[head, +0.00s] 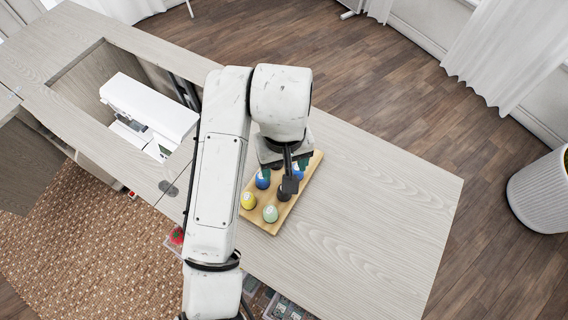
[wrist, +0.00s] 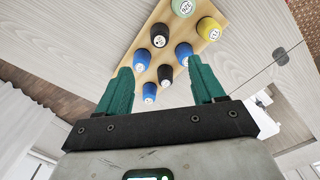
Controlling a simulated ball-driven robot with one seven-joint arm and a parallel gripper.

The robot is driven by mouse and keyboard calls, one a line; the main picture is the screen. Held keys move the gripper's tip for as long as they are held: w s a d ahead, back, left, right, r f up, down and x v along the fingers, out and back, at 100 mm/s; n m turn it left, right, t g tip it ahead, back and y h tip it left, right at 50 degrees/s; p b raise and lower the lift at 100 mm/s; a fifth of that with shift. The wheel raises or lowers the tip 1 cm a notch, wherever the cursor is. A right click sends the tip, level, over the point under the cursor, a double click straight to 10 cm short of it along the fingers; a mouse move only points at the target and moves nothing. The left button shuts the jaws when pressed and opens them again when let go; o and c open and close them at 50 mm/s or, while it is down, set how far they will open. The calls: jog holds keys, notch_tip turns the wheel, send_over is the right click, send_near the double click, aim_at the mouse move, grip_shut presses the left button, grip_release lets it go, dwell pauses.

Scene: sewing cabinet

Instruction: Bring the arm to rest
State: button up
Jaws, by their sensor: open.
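My white arm reaches from the bottom of the head view over the cabinet top. My gripper (head: 289,170) hangs above a wooden tray of spools, and the head view mostly hides its fingers. In the wrist view its two green fingers (wrist: 164,88) stand wide apart with nothing held between them. Several spools stand beyond the fingertips, including a yellow one (wrist: 209,28), a pale green one (wrist: 183,7) and blue ones (wrist: 141,57). A dark spool (wrist: 166,75) shows in the gap. I cannot tell whether the fingers touch any spool.
The wooden tray (head: 262,222) lies on the pale cabinet top (head: 380,215), which is clear to the right. A white sewing machine (head: 150,105) sits in the recess at left. An open panel (head: 30,165) hangs at far left. A ribbed bin (head: 540,190) stands on the floor.

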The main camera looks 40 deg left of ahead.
dwell(0.7)
jog(key=w+d+f+m+t, duration=0.15)
jog(key=w+d, duration=0.25)
jog(key=d, duration=0.4)
jog(key=w+d+f+m+h, duration=0.1)
jog(key=w+d+f+m, duration=0.15)
jog(key=d, duration=0.55)
jog(key=w+d+f+m+t, duration=0.1)
jog(key=w+d, duration=0.3)
jog(key=d, duration=0.5)
jog(key=s+d+f+m, duration=0.1)
jog(key=d, duration=0.4)
jog(key=s+d+f+m, duration=0.1)
jog(key=s+d, duration=0.1)
jog(key=d, duration=0.4)
jog(key=s+d+f+m+h, duration=0.1)
jog(key=s+d+f, duration=0.1)
jog(key=d, duration=0.3)
jog(key=shift+s+d+g, duration=0.1)
jog(key=shift+d+g, duration=0.15)
jog(key=shift+d, duration=0.15)
jog(key=s+d+f+m+y, duration=0.1)
jog(key=s+d+m, duration=0.1)
jog(key=s, duration=0.6)
jog(key=s+d+f+m+g, duration=0.1)
jog(key=s+d, duration=0.3)
jog(key=s, duration=0.5)
jog(key=shift+s+f+m+y, duration=0.15)
jog(key=shift+f+m+y, duration=0.25)
jog(key=shift+f+m, duration=0.35)
